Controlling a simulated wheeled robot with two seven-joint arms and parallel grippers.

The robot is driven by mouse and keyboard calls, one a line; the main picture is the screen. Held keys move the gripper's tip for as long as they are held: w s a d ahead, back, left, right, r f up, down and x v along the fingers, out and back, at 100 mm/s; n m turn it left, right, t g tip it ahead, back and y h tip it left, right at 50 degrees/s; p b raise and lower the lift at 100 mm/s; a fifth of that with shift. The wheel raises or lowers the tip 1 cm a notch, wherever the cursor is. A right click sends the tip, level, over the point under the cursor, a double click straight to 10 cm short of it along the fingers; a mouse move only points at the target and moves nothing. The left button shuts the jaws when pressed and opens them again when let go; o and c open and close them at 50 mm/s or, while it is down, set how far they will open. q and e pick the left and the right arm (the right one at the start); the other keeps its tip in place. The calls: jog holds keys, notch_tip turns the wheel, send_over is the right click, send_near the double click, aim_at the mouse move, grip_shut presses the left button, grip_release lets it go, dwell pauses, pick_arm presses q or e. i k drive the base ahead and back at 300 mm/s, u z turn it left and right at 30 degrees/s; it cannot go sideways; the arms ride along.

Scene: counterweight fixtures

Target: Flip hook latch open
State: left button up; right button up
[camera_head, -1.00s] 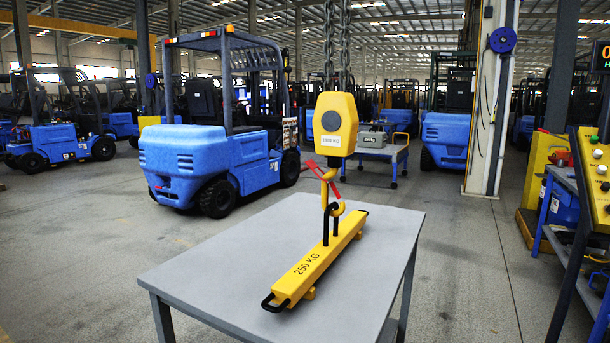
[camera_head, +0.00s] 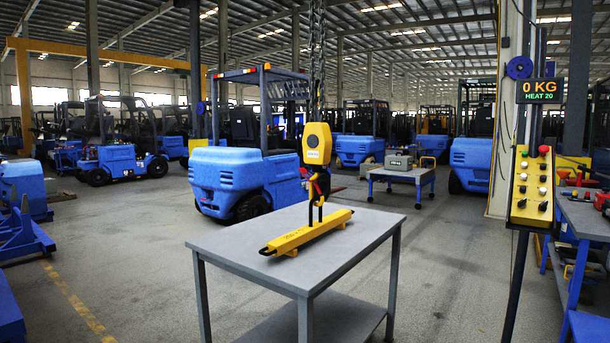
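A yellow hoist block (camera_head: 317,143) hangs on chains over the grey table (camera_head: 230,236). Below it, the hook (camera_head: 317,188) appears to hang at the black ring of the yellow counterweight beam (camera_head: 300,235). The beam lies on the tabletop with a black handle at its near left end. Dark and red bits crowd the hook here, so I cannot tell the red latch's position or whether the hook bears the ring. Neither of my grippers is in view.
A yellow control panel (camera_head: 532,187) on a dark post stands right of the table, below a display (camera_head: 539,91) reading 0 KG. A cluttered blue bench (camera_head: 585,222) is at far right. A blue forklift (camera_head: 237,180) stands behind the table. Open floor lies left.

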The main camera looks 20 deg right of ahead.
aim_at(302, 170)
jog(key=u, duration=0.35)
jog(key=i, duration=8.85)
jog(key=z, duration=5)
jog(key=i, duration=1.65)
jog(key=u, duration=0.05)
